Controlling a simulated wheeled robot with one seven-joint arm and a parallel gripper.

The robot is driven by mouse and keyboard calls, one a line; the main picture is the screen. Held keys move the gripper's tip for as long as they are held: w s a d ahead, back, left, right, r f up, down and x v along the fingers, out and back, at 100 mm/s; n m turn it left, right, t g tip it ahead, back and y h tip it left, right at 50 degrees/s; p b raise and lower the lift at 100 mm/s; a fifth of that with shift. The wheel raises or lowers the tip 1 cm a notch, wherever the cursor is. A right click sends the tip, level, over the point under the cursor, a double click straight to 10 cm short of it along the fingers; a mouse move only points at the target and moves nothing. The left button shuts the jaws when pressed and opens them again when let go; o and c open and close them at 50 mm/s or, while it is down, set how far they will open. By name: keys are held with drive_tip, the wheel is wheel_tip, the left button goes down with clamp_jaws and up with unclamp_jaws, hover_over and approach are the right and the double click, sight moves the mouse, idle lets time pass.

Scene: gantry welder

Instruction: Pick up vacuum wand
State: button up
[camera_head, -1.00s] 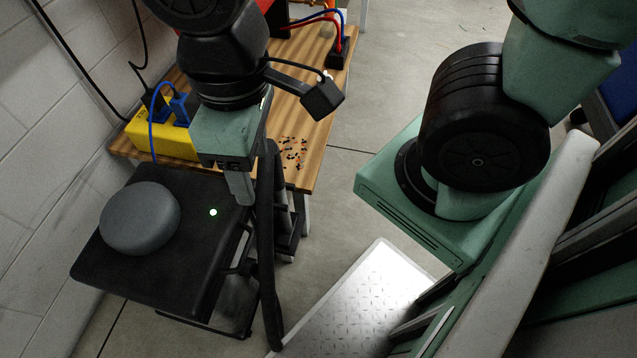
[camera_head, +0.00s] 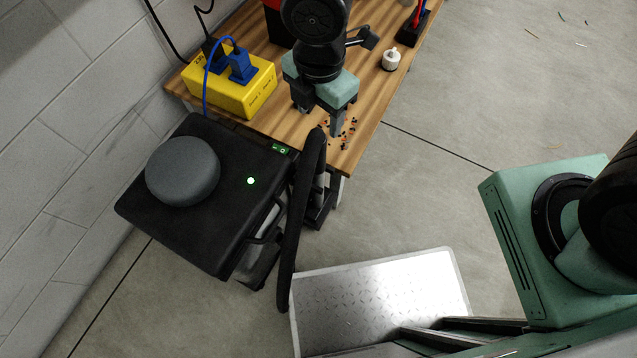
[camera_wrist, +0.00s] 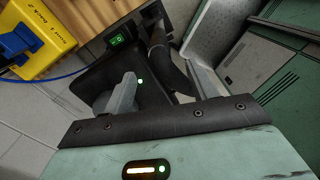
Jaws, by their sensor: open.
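The vacuum wand (camera_head: 292,235) is a black, slightly bent tube standing along the right side of the black vacuum unit (camera_head: 178,225). Its top end is near the corner of the wooden table. My gripper (camera_head: 317,116) is open and empty, over the table edge just above the wand's top end in the head view. In the wrist view, my gripper (camera_wrist: 165,84) has its two grey fingers apart, with the vacuum wand (camera_wrist: 165,58) beyond and between them. No contact with the wand shows. Part of the wand's lower length is hidden in the wrist view.
The wooden table (camera_head: 360,108) holds a yellow power box (camera_head: 230,92) with blue plugs, a small white item (camera_head: 391,58) and scattered small bits. A grey dome (camera_head: 183,170) sits on the vacuum unit. A metal tread plate (camera_head: 400,285) lies right of the wand. A wall is left.

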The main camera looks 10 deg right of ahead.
sight(318, 151)
wheel_tip(318, 151, down, 14)
drive_tip(key=b, duration=0.3)
drive_tip(key=shift+w+a+r, duration=0.1)
drive_tip(key=shift+r, duration=0.1)
clamp_jaws()
drive_tip(key=shift+r, duration=0.1)
